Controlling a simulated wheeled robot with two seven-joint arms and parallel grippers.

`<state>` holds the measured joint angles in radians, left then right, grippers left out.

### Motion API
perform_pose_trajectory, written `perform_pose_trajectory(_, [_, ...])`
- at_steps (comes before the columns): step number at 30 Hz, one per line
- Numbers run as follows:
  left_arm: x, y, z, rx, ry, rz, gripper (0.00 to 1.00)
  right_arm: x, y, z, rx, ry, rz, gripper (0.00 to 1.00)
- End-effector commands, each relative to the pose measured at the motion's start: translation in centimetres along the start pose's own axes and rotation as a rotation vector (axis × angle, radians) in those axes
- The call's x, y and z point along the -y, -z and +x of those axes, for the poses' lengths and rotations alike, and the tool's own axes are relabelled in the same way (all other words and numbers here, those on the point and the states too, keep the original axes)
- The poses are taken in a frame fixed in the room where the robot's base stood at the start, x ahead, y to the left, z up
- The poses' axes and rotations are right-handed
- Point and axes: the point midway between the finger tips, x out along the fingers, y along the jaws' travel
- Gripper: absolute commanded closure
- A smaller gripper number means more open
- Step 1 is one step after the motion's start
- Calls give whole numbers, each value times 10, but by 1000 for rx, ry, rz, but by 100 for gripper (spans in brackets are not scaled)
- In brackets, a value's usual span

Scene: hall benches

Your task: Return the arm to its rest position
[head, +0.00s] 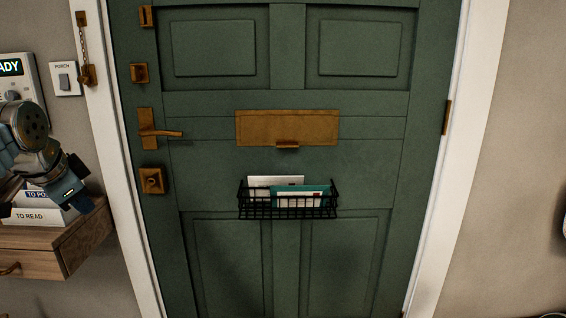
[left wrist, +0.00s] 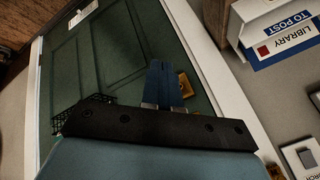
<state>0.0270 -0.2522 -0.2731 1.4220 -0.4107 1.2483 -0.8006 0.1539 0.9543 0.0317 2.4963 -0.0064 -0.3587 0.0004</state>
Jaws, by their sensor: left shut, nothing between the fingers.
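My left arm comes in at the left edge of the head view. Its gripper (head: 68,192) points down to the right, in front of the letter trays and left of the door. In the left wrist view my left gripper's blue fingers (left wrist: 162,84) are together, with nothing between them. My right gripper is not in view.
A closed green door (head: 230,160) has a brass letter flap (head: 287,127), a lever handle (head: 160,133) and a black wire basket (head: 288,211) holding envelopes. A wooden drawer shelf (head: 60,245) carries labelled trays (head: 40,215). A switch (head: 64,81) is on the wall.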

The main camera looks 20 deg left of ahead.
Motion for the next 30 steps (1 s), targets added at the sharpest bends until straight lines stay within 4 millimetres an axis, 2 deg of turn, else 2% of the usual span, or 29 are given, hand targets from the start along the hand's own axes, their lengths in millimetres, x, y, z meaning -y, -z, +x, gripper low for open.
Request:
perform_pose_trajectory(11, [-26, 35, 55, -1, -45, 13, 100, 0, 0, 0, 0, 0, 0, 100])
perform_pose_trajectory(16, [-50, 56, 97, -3, -82, 15, 100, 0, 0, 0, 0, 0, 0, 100])
perform_pose_trajectory(20, [-80, 74, 141, -3, -126, 13, 100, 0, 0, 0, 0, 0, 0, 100])
perform_pose_trajectory(23, [-115, 86, 183, 1, -174, 2, 100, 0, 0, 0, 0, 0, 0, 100])
perform_pose_trajectory(26, [-166, 94, 237, 11, -242, -21, 100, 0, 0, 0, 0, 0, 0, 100])
perform_pose_trajectory(27, [-192, 94, 260, 19, -275, -37, 100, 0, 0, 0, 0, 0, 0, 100])
perform_pose_trajectory(29, [-235, 91, 294, 33, -328, -67, 100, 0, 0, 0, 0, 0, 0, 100])
perform_pose_trajectory(30, [-264, 86, 314, 44, -361, -92, 100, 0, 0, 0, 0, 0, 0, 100])
